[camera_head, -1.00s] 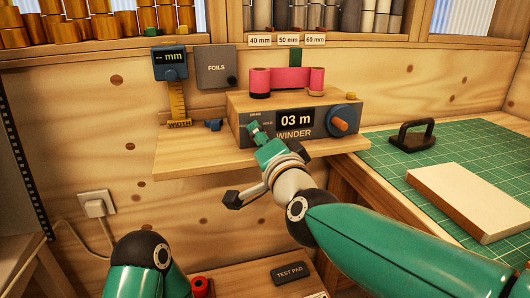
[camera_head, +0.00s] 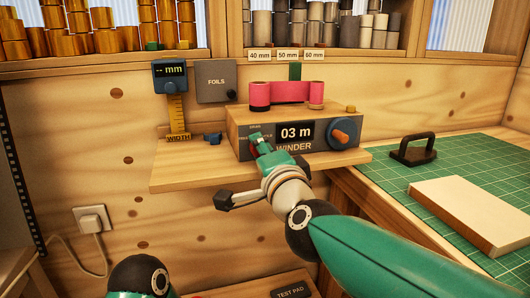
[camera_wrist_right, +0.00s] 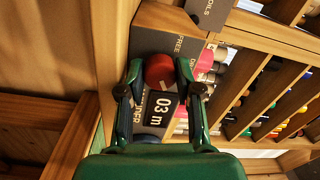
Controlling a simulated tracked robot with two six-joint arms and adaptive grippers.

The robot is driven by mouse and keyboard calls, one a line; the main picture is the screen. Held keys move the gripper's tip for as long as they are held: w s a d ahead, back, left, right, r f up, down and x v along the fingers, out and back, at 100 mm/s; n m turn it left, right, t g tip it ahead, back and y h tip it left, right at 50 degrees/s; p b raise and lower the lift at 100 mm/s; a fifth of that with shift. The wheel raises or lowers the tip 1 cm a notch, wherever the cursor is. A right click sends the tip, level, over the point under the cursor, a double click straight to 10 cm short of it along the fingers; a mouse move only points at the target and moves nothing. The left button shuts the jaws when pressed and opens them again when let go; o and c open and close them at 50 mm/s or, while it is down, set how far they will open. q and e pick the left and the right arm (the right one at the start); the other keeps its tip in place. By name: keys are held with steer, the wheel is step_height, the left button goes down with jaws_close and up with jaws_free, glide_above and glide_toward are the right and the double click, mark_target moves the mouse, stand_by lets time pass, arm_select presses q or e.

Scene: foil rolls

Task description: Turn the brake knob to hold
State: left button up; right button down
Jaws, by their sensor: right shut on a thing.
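The winder (camera_head: 330,155) stands on a wooden shelf, with a display (camera_head: 296,132) reading "03 m". Its brake knob, red and round, shows in the right wrist view (camera_wrist_right: 158,72) on the dark front panel, beside a "FREE" label. My right gripper (camera_wrist_right: 157,80) is shut on this knob, one green finger on each side. In the head view my right gripper (camera_head: 260,143) is at the left part of the winder's front, and its fingers largely cover the knob. The knob's exact setting is hard to read. My left gripper is out of view.
An orange-handled blue crank (camera_head: 343,132) is right of the display. A pink foil roll (camera_head: 290,91) sits on top. The width gauge (camera_head: 176,105) and a small blue piece (camera_head: 212,138) are to the left. A green mat (camera_head: 465,160) lies at right.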

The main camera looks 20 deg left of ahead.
steer(key=c, duration=0.8)
jaws_free()
steer(key=shift+w+d, duration=0.2)
steer(key=shift+w, duration=0.05)
steer(key=shift+s+a+f, duration=0.1)
steer(key=shift+s+f, duration=0.05)
steer(key=shift+f, duration=0.15)
steer(key=shift+s, duration=0.1)
steer(key=v, duration=0.8)
steer(key=shift+r, duration=0.4)
